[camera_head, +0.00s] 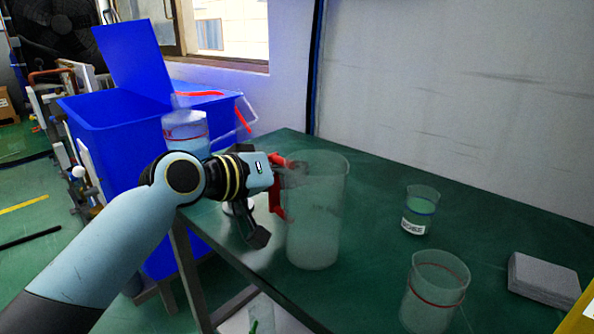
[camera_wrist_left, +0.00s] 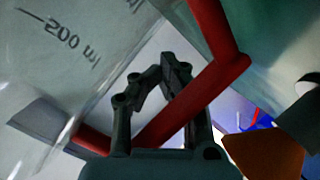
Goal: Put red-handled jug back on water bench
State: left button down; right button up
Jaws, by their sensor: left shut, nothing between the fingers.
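The red-handled jug (camera_head: 318,220) is a tall clear vessel standing upright on the green bench top (camera_head: 375,200), near its left edge. Its red handle (camera_head: 277,205) faces left, toward my left arm. My left gripper (camera_head: 262,190) is at the handle, its fingers shut with nothing between them. In the left wrist view, the shut fingertips (camera_wrist_left: 165,78) overlap the red handle (camera_wrist_left: 215,85). I cannot tell whether they touch it. The jug wall (camera_wrist_left: 70,60) with a "200 ml" mark fills the left of that view. My right gripper is not in view.
A small beaker (camera_head: 420,210) and a red-ringed beaker (camera_head: 435,290) stand right of the jug. A grey block (camera_head: 543,280) lies farther right. Blue bins (camera_head: 115,115) stand behind my left arm, with another clear vessel (camera_head: 185,130) there. The bench's back middle is clear.

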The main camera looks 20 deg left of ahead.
pick_arm(q)
jog(key=shift+f, duration=0.2)
jog(key=c, duration=1.4)
grip_release()
jog(key=v, duration=1.2)
jog(key=shift+r, duration=0.1)
